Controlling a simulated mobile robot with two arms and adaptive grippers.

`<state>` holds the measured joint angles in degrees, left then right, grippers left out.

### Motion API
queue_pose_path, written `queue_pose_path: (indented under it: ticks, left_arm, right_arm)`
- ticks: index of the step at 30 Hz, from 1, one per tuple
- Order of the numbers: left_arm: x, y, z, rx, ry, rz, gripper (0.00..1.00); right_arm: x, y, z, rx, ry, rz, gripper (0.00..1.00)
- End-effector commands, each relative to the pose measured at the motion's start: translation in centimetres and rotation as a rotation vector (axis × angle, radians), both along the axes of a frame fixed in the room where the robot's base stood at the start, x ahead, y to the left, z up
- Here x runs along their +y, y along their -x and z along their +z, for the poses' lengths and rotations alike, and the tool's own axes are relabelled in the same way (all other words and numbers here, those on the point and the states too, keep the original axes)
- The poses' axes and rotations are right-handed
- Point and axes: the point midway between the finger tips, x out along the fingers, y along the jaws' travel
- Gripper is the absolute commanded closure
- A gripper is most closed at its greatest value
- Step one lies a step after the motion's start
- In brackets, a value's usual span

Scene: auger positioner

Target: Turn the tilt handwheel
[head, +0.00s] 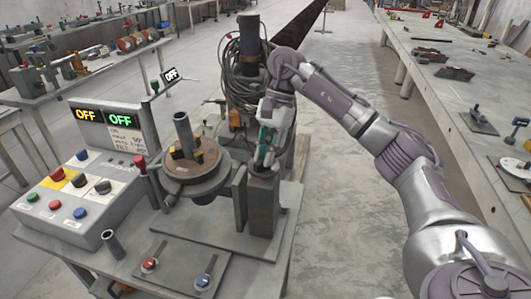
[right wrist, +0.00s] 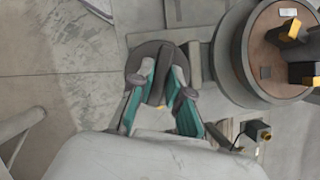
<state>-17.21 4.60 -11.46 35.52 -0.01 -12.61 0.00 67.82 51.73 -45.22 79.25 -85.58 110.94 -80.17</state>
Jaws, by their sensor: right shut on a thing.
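The tilt handwheel (right wrist: 150,51) is a dark grey round part in the right wrist view, with a raised bar across it between my fingers. My right gripper (right wrist: 161,88), with its teal fingers, is shut on the handwheel from above. In the head view my right gripper (head: 264,158) points down at the top of a grey block (head: 263,205) right of the round positioner table (head: 205,172). There the fingers and wrist mostly hide the wheel. My left gripper is not in view.
A control box (head: 75,200) with coloured buttons and two displays reading OFF (head: 88,115) stands left of the positioner. The round table carries yellow-tipped clamps and an upright tube (head: 184,132). A coiled hose (head: 240,75) hangs behind. Clear floor (head: 345,150) lies to the right.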

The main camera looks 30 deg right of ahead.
Motion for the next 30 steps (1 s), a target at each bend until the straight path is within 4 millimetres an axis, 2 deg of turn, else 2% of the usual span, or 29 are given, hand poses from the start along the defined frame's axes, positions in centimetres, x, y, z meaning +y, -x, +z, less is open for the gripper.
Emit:
queue_pose_path:
  ticks: [6,15,30]
  left_arm:
    - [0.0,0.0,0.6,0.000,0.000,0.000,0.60]
    - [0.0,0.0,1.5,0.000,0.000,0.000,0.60]
    - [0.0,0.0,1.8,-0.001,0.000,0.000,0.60]
  right_arm:
    - [0.0,-0.2,0.3,-0.002,0.000,0.180,1.00]
    - [0.1,-0.2,0.2,-0.003,0.001,0.348,1.00]
    - [0.1,-0.2,0.1,-0.004,0.001,0.420,1.00]
